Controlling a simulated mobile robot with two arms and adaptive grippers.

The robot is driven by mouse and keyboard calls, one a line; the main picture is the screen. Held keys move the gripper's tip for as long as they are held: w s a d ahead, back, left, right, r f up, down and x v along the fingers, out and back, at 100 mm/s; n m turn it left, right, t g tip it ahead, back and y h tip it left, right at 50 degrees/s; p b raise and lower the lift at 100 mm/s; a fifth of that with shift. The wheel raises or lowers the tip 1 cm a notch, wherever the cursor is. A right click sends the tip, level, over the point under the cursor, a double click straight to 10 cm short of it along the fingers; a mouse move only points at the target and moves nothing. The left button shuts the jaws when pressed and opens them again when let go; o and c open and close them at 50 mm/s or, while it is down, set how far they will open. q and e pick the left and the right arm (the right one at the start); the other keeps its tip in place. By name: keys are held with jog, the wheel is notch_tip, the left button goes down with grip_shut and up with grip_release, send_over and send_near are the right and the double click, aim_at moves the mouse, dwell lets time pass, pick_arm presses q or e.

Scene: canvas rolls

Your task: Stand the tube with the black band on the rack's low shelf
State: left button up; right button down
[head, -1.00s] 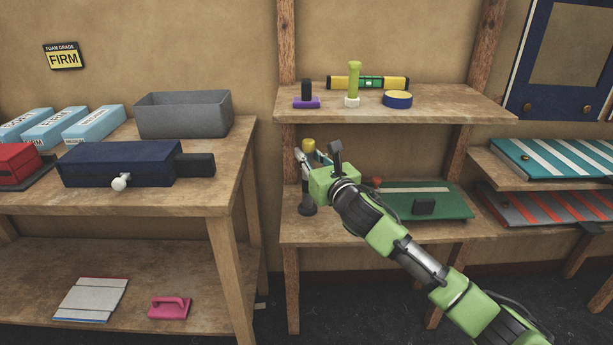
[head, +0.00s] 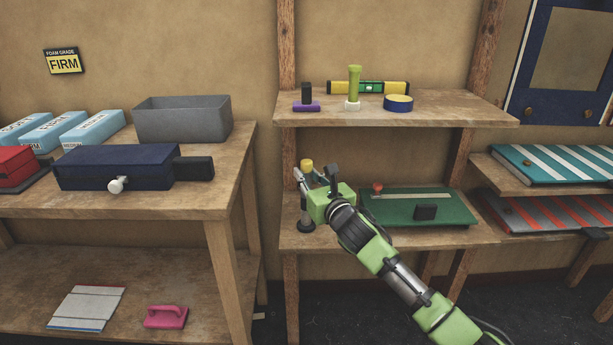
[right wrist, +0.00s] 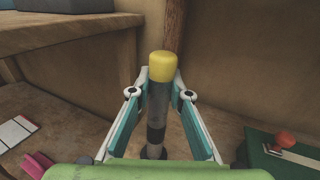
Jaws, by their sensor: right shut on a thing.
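The tube (right wrist: 157,102) is grey with a yellow cap and a black band low on its body. In the head view its yellow cap (head: 307,164) shows above my right gripper (head: 312,178), and its dark foot shows below. My right gripper is shut on the tube, with a finger on each side in the right wrist view (right wrist: 160,80). The tube is upright at the left end of the rack's low shelf (head: 345,241). Its foot appears to be at the shelf's surface; contact is not clear. My left gripper is out of view.
A green case (head: 440,210) lies on the low shelf right of my gripper, with a red knob (head: 377,188) near it. A rack post (head: 287,45) stands behind.

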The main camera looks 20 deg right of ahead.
jog(key=shift+f, duration=0.1)
jog(key=c, duration=1.9)
grip_release()
